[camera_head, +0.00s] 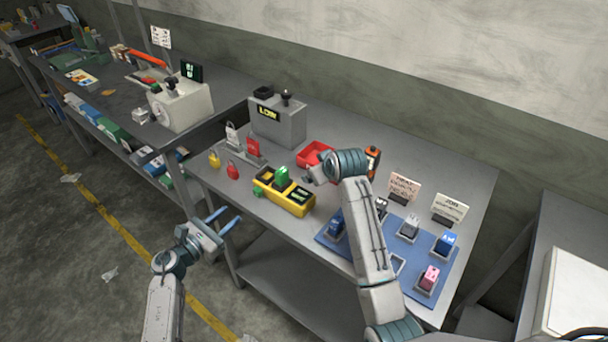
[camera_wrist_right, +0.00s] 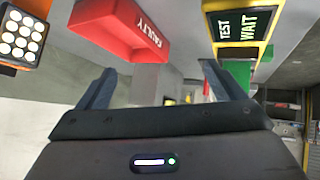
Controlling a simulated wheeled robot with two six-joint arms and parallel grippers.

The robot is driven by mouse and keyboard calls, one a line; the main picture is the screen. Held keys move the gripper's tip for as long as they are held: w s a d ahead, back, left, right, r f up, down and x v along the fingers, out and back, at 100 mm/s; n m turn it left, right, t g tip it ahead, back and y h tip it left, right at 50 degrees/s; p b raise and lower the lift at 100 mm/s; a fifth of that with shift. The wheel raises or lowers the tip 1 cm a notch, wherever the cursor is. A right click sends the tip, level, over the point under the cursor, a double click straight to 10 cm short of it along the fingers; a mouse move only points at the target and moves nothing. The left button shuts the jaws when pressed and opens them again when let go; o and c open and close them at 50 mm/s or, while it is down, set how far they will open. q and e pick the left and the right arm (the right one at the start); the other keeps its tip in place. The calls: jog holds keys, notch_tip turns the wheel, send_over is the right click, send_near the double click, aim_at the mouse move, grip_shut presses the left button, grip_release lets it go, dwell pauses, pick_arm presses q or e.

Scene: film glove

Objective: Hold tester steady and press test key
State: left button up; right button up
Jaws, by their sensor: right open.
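The tester (camera_head: 270,189) is a yellow box on the middle table, with a green block (camera_head: 282,175) standing in it and a dark display (camera_head: 300,194). A small green part (camera_head: 257,193) shows at its left end. In the right wrist view the tester's display (camera_wrist_right: 240,25) reads "TEST WAIT", with a green part (camera_wrist_right: 240,75) beside it. My right gripper (camera_wrist_right: 158,85) is open and empty, near the tester's right side; in the head view my right arm partly hides it. My left gripper (camera_head: 234,213) is open and empty, off the table's front edge, in front of the tester.
A red "FAULTY" bin (camera_head: 315,153) stands behind the tester. Several padlocks, including a red one (camera_head: 233,170), are to its left. A grey "LOW" box (camera_head: 277,124) stands at the back. A blue mat (camera_head: 336,250) with several small devices lies to the right.

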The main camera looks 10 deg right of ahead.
aim_at(294, 192)
jog(key=a+n+g, duration=0.1)
jog(key=s+a+n+g+y, duration=0.1)
jog(key=a+g, duration=0.1)
jog(key=s+a+r+g+y, duration=0.1)
jog(key=a, duration=0.1)
jog(key=shift+n+g, duration=0.4)
jog(key=shift+s+a+r+n+g, duration=0.2)
jog(key=shift+s+a+n+g, duration=0.1)
jog(key=shift+s+a+g, duration=0.15)
jog(key=shift+a+f, duration=0.1)
jog(key=shift+f, duration=0.05)
jog(key=x, duration=1)
jog(key=shift+a+f, duration=0.2)
jog(key=shift+c, duration=0.4)
jog(key=c, duration=1.1)
pick_arm(q)
jog(key=shift+c, duration=0.7)
pick_arm(e)
jog(key=shift+c, duration=1.1)
pick_arm(q)
grip_shut()
